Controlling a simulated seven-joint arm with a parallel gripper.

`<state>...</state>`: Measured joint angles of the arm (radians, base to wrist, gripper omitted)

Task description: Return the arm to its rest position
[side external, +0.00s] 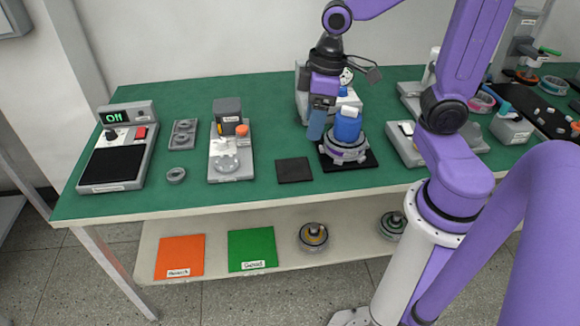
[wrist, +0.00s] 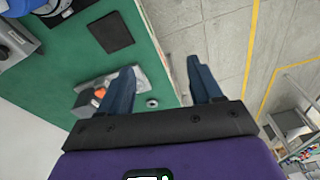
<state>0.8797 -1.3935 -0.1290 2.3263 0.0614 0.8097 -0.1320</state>
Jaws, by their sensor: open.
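My gripper (side external: 318,122) is above the green table, just left of a blue and white part (side external: 347,127) on a grey round base. That part stands on a black mat (side external: 372,158). In the side view I cannot tell whether the gripper touches the blue part. In the wrist view my gripper (wrist: 163,85) has its two dark blue fingers spread apart with nothing between them. The wrist view looks past the table edge to the floor.
A black square pad (side external: 294,170) lies bare on the table. Orange (side external: 180,256) and green (side external: 252,248) squares lie on the lower shelf. Several devices crowd the right side.

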